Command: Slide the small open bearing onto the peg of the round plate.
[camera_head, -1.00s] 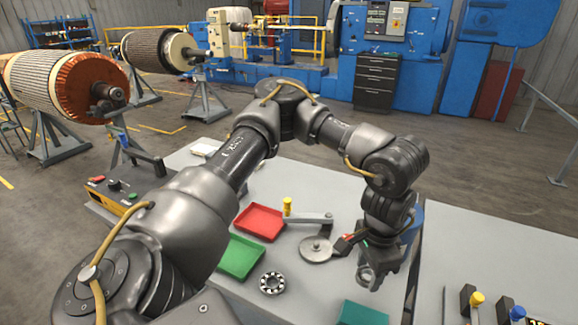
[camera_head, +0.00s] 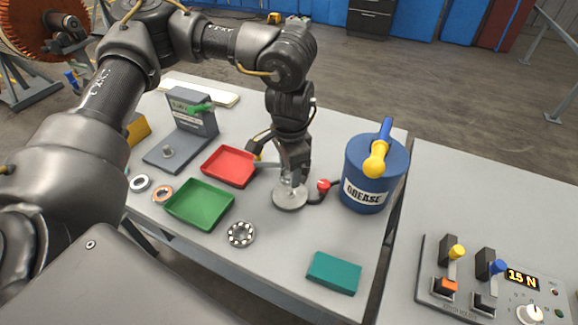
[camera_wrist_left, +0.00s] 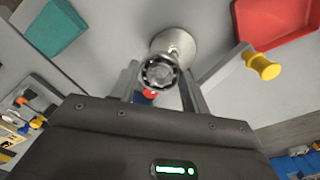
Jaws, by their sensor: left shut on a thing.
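My left gripper (camera_head: 290,178) points down over the round plate (camera_head: 289,201), a grey metal disc on the table. In the left wrist view the gripper (camera_wrist_left: 160,82) is shut on the small open bearing (camera_wrist_left: 160,73), a ring whose balls show. The round plate (camera_wrist_left: 180,40) is right behind the bearing there. In the head view the fingers hide the bearing. My right gripper is not in view.
A larger open bearing (camera_head: 240,234) lies by the green tray (camera_head: 199,205); the red tray (camera_head: 229,166) is behind. A blue grease bucket (camera_head: 374,174) stands close right of the plate, with a red-knobbed lever (camera_head: 323,186) between. A teal block (camera_head: 334,272) lies in front.

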